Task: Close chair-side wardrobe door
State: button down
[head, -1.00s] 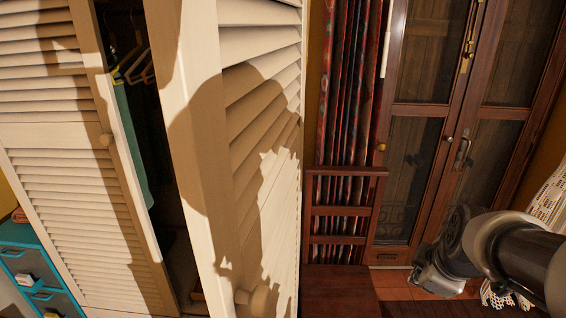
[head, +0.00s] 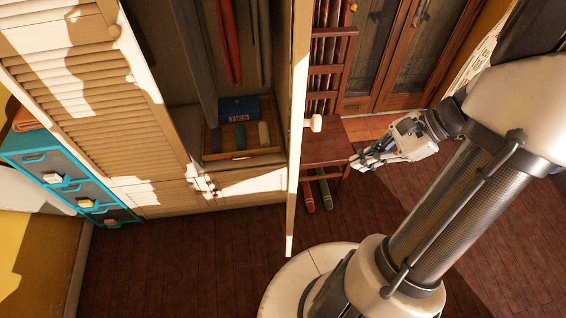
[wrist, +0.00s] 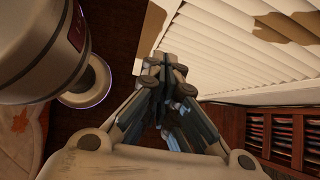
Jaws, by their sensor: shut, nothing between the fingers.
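The chair-side wardrobe door (head: 297,150) stands open and shows almost edge-on in the head view. Its round knob (head: 314,123) is on the right-hand face. The louvred door face also shows at the upper right of the wrist view (wrist: 245,45). My gripper (head: 358,163) is right of the door, on its outer side, at about the height of the chair seat. In the wrist view my gripper's fingers (wrist: 165,65) are together and empty, with the tips near the door's edge. Whether they touch it cannot be told.
A dark red wooden chair (head: 325,150) stands behind my gripper, right of the door. The other louvred door (head: 85,85) is at the left, beside a teal drawer unit (head: 70,180). Inside the wardrobe are hanging clothes and a wooden tray (head: 245,152). Floor in front is clear.

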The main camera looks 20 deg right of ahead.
jog(key=w+a+f+b, duration=0.1)
jog(key=w+a+f, duration=0.1)
jog(key=a, duration=0.3)
jog(key=w+a+f+m+b, duration=0.1)
jog(key=w+a+f+b, duration=0.1)
jog(key=a+f, duration=0.2)
jog(key=shift+w+a+f+m, duration=0.3)
jog(key=shift+w+a, duration=0.05)
jog(key=shift+a, duration=0.3)
jog(key=shift+w+a, duration=0.1)
